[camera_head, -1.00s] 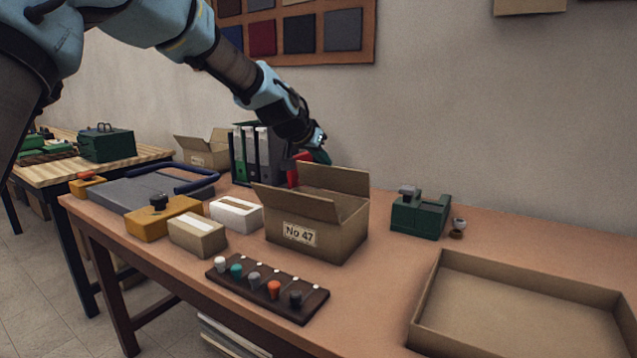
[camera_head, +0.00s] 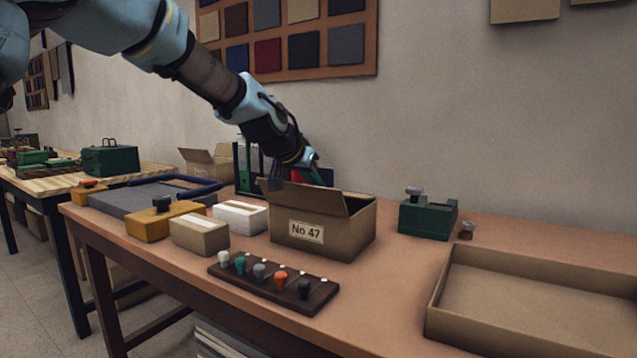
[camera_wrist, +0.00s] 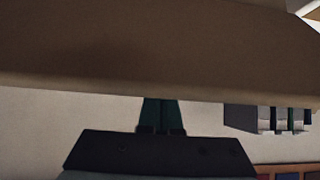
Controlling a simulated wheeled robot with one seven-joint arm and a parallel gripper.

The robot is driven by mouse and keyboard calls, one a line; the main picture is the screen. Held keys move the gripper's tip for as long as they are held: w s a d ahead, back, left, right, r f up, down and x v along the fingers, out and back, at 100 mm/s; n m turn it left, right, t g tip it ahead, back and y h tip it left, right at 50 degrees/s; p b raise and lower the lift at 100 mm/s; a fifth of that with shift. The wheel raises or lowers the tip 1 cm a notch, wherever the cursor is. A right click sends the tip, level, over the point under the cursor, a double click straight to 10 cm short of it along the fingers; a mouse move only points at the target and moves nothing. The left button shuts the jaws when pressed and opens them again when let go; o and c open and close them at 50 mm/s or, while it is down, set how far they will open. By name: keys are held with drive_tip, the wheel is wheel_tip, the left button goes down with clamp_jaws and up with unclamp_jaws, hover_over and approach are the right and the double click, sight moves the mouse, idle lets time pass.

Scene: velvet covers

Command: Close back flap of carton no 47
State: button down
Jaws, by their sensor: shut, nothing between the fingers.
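Carton no 47 (camera_head: 320,238) stands on the table with its label facing me. Its front flap (camera_head: 308,199) is raised and tilted, and hides most of the opening. The back flap no longer stands up above the carton in the head view; it looks folded down, its exact angle hidden. My gripper (camera_head: 314,175) is just above the carton's back side, shut and empty. In the wrist view the shut green fingers (camera_wrist: 161,103) reach the edge of a large brown cardboard panel (camera_wrist: 150,50). I cannot tell whether they touch it.
Binders (camera_head: 246,165) stand behind the carton at left. White (camera_head: 240,216) and tan (camera_head: 199,234) small boxes are to its left. A knob rack (camera_head: 322,300) lies in front.

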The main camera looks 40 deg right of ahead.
drive_tip(key=shift+s+a+f+b, duration=0.1)
drive_tip(key=shift+a+f+b, duration=0.15)
drive_tip(key=shift+f, duration=0.15)
drive_tip(key=shift+a+f+b, duration=0.1)
drive_tip(key=shift+f+b, duration=0.15)
drive_tip(key=shift+f, duration=0.15)
drive_tip(key=shift+a+f, duration=0.1)
drive_tip(key=shift+f, duration=0.2)
drive_tip(key=shift+r, duration=0.1)
drive_tip(key=shift+r+p, duration=0.6)
drive_tip(key=shift+r, duration=0.2)
drive_tip(key=shift+a+r, duration=0.2)
drive_tip(key=shift+r, duration=0.15)
drive_tip(key=v, duration=0.9)
drive_tip(key=shift+s+a+r, duration=0.1)
drive_tip(key=shift+s+a, duration=0.05)
drive_tip(key=shift+a, duration=0.3)
